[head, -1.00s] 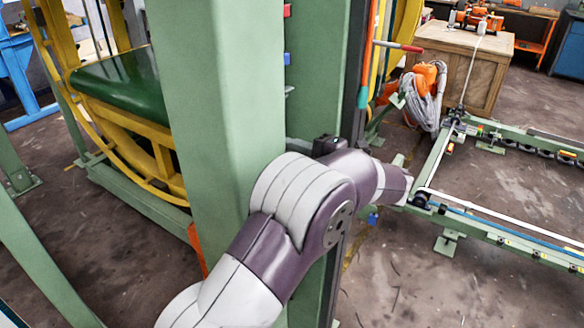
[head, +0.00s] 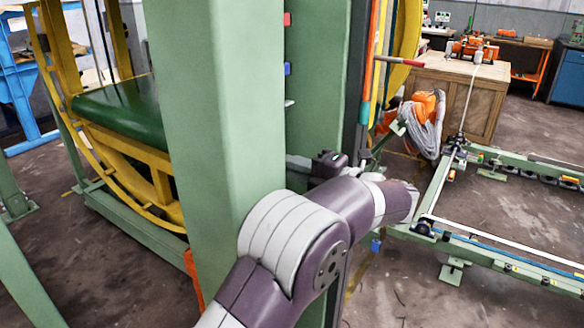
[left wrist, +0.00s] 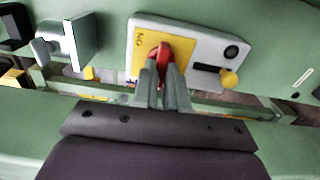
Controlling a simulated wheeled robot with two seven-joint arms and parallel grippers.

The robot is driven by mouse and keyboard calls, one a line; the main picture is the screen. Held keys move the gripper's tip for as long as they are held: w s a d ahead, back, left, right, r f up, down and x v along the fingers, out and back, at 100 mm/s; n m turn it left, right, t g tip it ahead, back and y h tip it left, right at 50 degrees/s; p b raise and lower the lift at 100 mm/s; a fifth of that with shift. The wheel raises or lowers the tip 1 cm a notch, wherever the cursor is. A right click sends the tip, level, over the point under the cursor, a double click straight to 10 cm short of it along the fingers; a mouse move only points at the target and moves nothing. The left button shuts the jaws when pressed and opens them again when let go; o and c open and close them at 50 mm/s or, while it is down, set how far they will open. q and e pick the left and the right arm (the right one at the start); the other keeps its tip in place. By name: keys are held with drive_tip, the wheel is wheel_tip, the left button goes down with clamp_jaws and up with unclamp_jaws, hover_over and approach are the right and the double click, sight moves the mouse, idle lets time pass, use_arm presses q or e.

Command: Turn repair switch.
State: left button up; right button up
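The left wrist view shows a light grey switch panel (left wrist: 207,53) with a yellow plate (left wrist: 145,45) marked "NG". A red switch knob (left wrist: 163,54) sits on the yellow plate. My left gripper (left wrist: 164,72) is at the knob, with its two narrow fingers close together on either side of it. The fingers hide the knob's lower part. In the head view my arm reaches past the green column, and neither the gripper nor the switch panel can be made out. My right gripper is in neither current view.
On the same panel are a black round button (left wrist: 231,52) and a yellow knob (left wrist: 229,78). A grey bracket (left wrist: 70,45) juts out at left. A thick green column (head: 222,120) stands close to my arm. A green floor frame (head: 500,255) extends right.

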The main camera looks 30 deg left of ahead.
use_arm(q)
drive_tip(key=o, duration=0.4)
drive_tip(key=d, duration=0.8)
drive_tip(key=s+d, duration=0.1)
drive_tip(key=d, duration=0.3)
drive_tip(key=shift+d, duration=0.35)
